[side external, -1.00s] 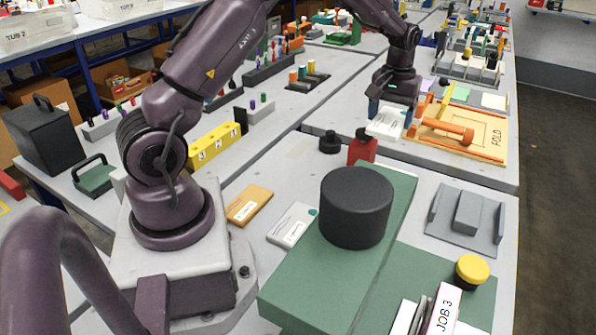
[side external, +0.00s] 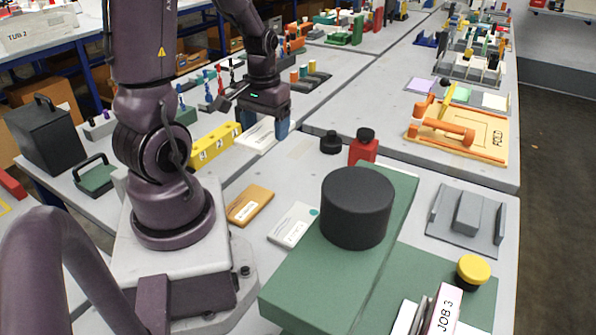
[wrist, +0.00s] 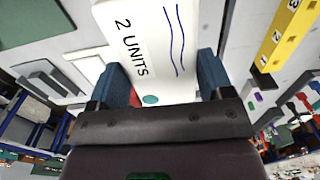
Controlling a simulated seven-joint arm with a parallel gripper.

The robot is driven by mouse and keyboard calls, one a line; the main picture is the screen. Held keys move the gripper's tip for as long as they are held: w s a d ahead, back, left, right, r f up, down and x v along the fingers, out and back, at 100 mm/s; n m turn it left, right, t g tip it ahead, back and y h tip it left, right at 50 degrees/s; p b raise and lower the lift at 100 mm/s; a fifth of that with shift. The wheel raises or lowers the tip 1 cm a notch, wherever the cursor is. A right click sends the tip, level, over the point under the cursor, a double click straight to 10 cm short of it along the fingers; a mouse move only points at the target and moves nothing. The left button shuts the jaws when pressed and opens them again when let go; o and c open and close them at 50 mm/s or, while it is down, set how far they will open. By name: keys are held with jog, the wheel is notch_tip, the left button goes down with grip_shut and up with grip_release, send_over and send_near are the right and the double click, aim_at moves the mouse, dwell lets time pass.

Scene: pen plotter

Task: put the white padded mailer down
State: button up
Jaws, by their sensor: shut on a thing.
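My gripper (side external: 268,128) has its blue fingers shut on a white padded mailer (side external: 257,138). In the wrist view the mailer (wrist: 150,50) lies between the two fingers (wrist: 162,82), marked "2 UNITS" with blue wavy lines and a teal dot. I cannot tell whether its underside touches the table.
A yellow numbered block (side external: 214,144) stands just left of the mailer. A red bottle (side external: 363,151) and a black knob (side external: 330,143) stand to the right. An orange packet (side external: 250,205) and another white packet (side external: 293,225) lie nearer. Grey table (side external: 303,172) between is clear.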

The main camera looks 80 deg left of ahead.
notch_tip(320, 180, down, 4)
jog(key=f, duration=0.1)
send_over(298, 171)
notch_tip(298, 171, down, 9)
jog(key=shift+s+d+f, duration=0.15)
jog(key=shift+f, duration=0.05)
jog(key=shift+a+f, duration=0.2)
jog(key=shift+f, duration=1.6)
jog(key=shift+f, duration=0.1)
jog(key=o, duration=0.8)
